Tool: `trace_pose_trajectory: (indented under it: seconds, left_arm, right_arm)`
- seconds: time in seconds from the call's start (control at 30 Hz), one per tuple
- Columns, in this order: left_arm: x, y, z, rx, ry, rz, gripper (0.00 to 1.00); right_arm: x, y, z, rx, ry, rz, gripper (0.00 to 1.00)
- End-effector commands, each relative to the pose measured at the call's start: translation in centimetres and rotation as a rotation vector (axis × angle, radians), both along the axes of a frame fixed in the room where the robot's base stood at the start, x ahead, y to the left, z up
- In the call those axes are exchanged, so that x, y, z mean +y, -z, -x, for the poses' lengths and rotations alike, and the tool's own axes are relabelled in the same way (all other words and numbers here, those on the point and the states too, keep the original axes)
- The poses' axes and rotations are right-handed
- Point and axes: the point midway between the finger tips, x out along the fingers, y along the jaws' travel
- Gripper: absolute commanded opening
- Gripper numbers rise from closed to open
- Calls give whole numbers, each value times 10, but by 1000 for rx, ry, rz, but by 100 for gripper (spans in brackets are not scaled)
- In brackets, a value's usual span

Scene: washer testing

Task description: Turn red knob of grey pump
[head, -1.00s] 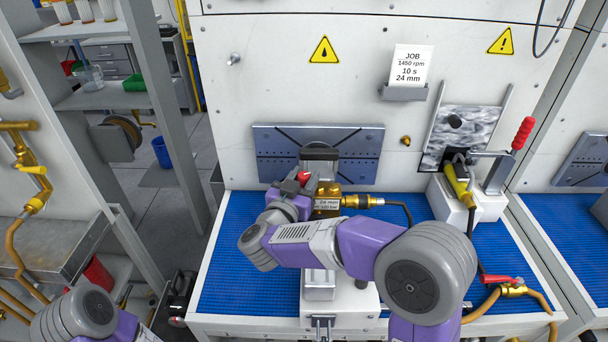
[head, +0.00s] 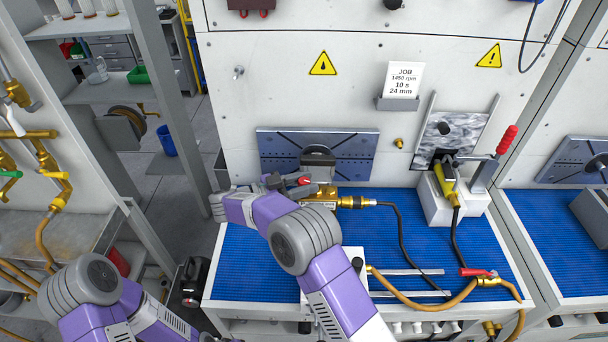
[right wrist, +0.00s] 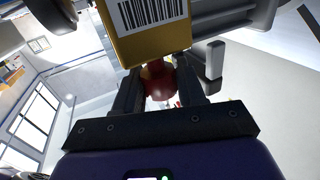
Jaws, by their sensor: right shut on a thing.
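The red knob (head: 305,181) shows as a small red spot at the mounted pump in the head view. In the right wrist view the red knob (right wrist: 157,78) is between my fingers, below a yellow block with a barcode (right wrist: 150,30). My right gripper (head: 286,183) comes to the knob from the left and is shut on it; it also shows in the right wrist view (right wrist: 158,92). The pump's grey part (head: 318,158) stands before the slotted grey plate, with a brass body (head: 325,196) beside the knob. My arm partly hides the pump. My left gripper is out of view.
A white block with a yellow-handled tool (head: 446,185) and a red-handled clamp (head: 506,140) stand at right. A job card (head: 403,78) hangs on the wall.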

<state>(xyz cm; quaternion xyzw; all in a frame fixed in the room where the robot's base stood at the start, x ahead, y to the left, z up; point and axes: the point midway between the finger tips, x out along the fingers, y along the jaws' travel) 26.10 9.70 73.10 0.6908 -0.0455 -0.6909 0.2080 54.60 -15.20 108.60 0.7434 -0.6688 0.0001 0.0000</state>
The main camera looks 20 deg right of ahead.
Motion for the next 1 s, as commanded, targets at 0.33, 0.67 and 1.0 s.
trace_pose_trajectory:
  seconds: [0.33,0.67,1.0]
  left_arm:
    - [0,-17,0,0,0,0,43]
    - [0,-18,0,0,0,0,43]
    - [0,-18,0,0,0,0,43]
  right_arm:
    - [0,0,0,2,111,-1,9]
    - [0,1,0,2,126,-1,9]
    - [0,1,0,2,124,0,59]
